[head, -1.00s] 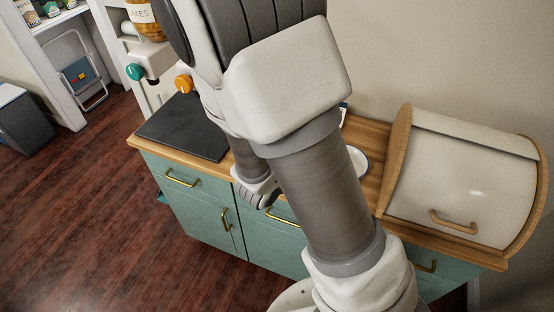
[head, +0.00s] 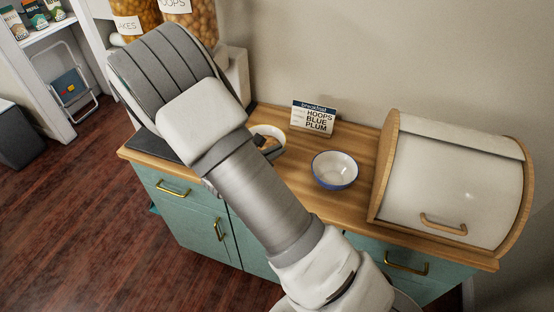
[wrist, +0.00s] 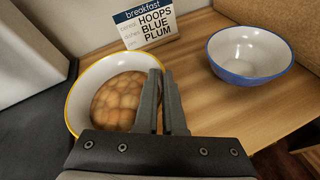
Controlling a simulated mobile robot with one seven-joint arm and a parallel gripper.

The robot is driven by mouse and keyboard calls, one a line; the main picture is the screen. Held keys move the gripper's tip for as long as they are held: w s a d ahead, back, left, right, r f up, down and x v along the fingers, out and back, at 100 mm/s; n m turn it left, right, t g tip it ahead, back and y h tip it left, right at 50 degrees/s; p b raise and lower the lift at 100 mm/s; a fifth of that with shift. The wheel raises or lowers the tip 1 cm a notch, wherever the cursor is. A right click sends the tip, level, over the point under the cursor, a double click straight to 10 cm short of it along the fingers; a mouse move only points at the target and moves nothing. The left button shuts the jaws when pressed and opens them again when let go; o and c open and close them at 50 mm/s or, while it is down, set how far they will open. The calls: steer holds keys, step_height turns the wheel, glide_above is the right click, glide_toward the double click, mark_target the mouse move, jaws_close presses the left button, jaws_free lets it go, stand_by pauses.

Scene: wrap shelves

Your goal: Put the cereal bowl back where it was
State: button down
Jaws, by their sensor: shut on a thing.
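A white bowl with a yellow rim (wrist: 100,72) holds round tan cereal pieces (wrist: 116,98) in the wrist view. In the head view this bowl (head: 265,130) is at the back left of the wooden counter, partly covered by my arm. My gripper (wrist: 164,78) is shut on the right side of its rim; it also shows in the head view (head: 272,149). I cannot tell whether the bowl touches the counter. A blue bowl with a white inside (head: 335,169) stands empty to the right, also in the wrist view (wrist: 248,52).
A breakfast card (head: 314,116) reading hoops, blue, plum stands behind the bowls. A bread box (head: 455,180) fills the counter's right end. A dark slab lies at the left, near dispensers with jars (head: 190,22). Bare counter (head: 298,150) lies between the bowls.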

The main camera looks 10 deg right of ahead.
steer(key=shift+f, duration=2)
steer(key=shift+f, duration=0.2)
steer(key=c, duration=1)
jaws_free()
steer(key=shift+r, duration=0.1)
